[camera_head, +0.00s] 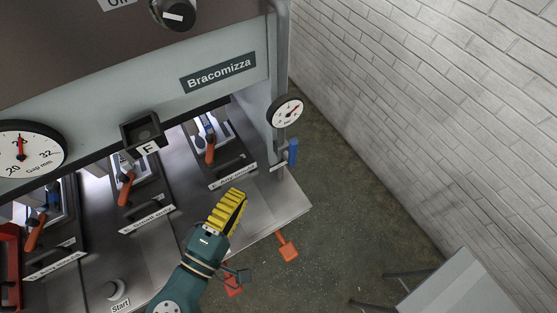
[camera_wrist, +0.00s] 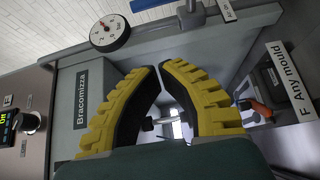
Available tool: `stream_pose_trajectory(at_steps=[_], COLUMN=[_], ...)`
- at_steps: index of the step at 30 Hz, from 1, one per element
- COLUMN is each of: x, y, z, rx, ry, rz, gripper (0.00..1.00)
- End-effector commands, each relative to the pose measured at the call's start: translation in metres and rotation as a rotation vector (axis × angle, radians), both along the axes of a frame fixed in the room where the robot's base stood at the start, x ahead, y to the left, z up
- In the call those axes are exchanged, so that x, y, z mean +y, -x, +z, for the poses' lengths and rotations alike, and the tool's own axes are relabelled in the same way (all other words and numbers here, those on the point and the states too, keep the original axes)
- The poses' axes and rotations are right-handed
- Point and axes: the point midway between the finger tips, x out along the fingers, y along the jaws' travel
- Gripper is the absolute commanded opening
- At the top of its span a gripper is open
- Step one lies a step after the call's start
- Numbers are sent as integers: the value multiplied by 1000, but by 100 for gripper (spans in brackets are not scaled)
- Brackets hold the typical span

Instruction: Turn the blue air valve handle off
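The blue air valve handle (camera_head: 292,151) hangs upright at the right end of the machine, just below the round pressure gauge (camera_head: 285,112).
Several orange-tipped levers (camera_head: 210,150) stand in bays on the metal deck (camera_head: 185,195). Orange pedals (camera_head: 287,247) are below the front edge. The grey end post (camera_head: 277,70) stands beside the valve. Free floor (camera_head: 350,190) lies to the right, before the brick wall (camera_head: 430,100).

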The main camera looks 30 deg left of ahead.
Motion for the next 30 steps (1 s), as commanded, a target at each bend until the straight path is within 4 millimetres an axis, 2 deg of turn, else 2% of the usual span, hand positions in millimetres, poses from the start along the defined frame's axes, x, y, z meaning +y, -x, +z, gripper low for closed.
stream_pose_trajectory(at_steps=[8, 11, 23, 26, 30], x=[-1, -1, 0, -15, -23], y=[-7, -21, -107, -118, -128], z=[2, 3, 4, 3, 3], rx=[1, 0, 0, 2, 1], ry=[-6, -6, -8, -6, -7], rz=[-6, -9, -8, -9, -6], gripper=[0, 0, 0, 0, 0])
